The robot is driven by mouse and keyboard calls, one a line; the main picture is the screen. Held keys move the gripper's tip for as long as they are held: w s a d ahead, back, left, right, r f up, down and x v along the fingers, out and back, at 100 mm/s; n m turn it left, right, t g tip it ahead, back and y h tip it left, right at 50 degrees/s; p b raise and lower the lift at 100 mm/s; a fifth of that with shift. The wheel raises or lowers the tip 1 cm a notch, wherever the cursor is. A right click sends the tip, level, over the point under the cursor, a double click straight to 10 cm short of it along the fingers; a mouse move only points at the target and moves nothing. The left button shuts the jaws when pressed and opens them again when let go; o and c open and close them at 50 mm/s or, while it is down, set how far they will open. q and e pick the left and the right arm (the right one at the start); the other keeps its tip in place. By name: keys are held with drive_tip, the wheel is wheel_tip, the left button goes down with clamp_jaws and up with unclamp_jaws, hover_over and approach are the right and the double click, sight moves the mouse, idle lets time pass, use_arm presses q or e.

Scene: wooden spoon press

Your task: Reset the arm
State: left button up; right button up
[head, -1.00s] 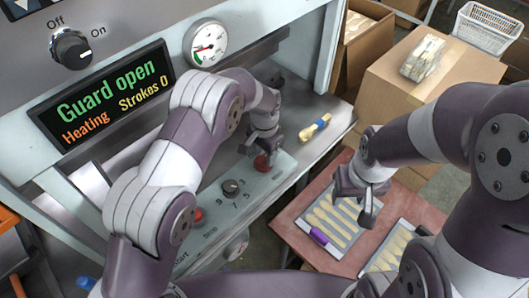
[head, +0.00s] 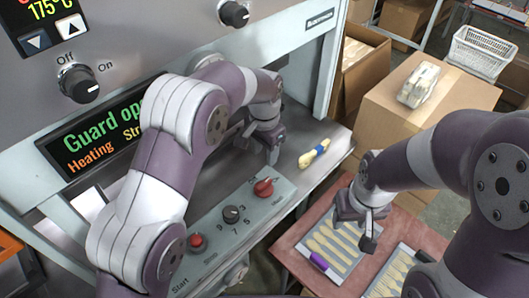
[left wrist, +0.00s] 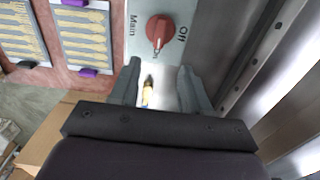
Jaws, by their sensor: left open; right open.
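My left gripper (head: 258,148) is open and empty beside the red main switch (head: 263,187) on the press's control panel (head: 215,235). In the left wrist view, the red main switch (left wrist: 160,32) is just beyond the open fingers (left wrist: 160,85), apart from them. Its pointer is toward the "On" mark. My left arm is bent in front of the press and covers part of the green "Guard open" display (head: 90,140). My right gripper (head: 356,226) is open and empty above the trays of wooden pieces.
A yellow bundle with a blue band (head: 314,153) lies on the press ledge. Trays (head: 334,268) with several wooden pieces and purple clips lie on a reddish table (head: 285,250). Cardboard boxes (head: 395,105) and a white basket (head: 487,50) stand at the back right.

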use_arm(q)
drive_tip(key=shift+f, duration=0.1)
drive_tip(key=s+a+r+n+t, duration=0.1)
drive_tip(key=s+a+n, duration=0.8)
drive_tip(key=s+a, duration=0.9)
drive_tip(key=s+r, duration=0.1)
drive_tip(key=s, duration=0.1)
drive_tip(key=shift+s+a, duration=0.35)
drive_tip(key=shift+s, duration=0.05)
